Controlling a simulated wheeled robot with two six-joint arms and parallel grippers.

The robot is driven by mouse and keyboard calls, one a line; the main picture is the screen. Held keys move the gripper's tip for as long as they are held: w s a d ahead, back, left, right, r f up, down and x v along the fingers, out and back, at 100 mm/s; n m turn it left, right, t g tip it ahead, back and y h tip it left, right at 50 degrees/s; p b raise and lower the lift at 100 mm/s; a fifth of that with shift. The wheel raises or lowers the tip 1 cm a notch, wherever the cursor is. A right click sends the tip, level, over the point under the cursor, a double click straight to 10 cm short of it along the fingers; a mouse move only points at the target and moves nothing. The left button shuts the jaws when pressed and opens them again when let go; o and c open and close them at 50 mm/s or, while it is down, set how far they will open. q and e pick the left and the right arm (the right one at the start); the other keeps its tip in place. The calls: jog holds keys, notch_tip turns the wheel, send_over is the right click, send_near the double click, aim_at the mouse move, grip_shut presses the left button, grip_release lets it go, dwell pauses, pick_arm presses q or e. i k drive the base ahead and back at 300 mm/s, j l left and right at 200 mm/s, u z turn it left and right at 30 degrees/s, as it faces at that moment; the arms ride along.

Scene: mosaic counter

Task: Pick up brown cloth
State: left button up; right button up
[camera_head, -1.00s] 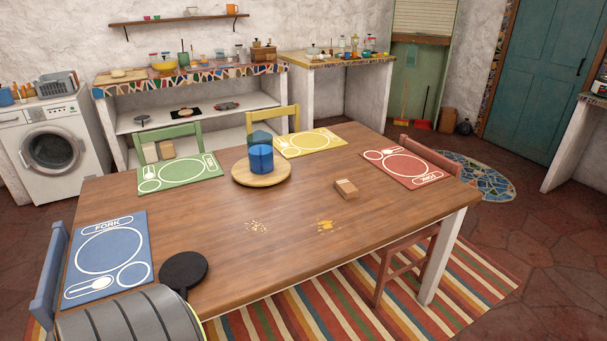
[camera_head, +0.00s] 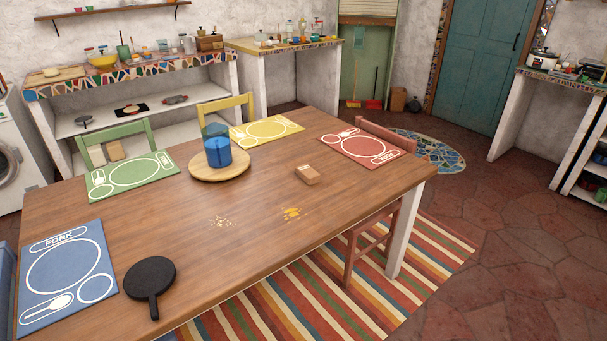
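A small tan-brown folded block, which looks like the brown cloth (camera_head: 307,175), lies on the wooden dining table (camera_head: 150,225). It is right of the middle, between the round wooden board and the red placemat. It is too small to tell its fabric for certain. Neither of my grippers is in view.
The table also holds a blue cup (camera_head: 218,152) on a round board (camera_head: 232,174), a black paddle-shaped item (camera_head: 150,275), crumbs (camera_head: 221,221), a yellow spill (camera_head: 291,213) and placemats. A red chair (camera_head: 372,240) stands at the right side. Open floor (camera_head: 500,240) lies to the right.

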aim_at(309, 176)
jog(key=i+l+u, duration=0.15)
jog(key=u, duration=0.2)
jog(key=i+l+u, duration=0.65)
jog(key=k+j, duration=0.1)
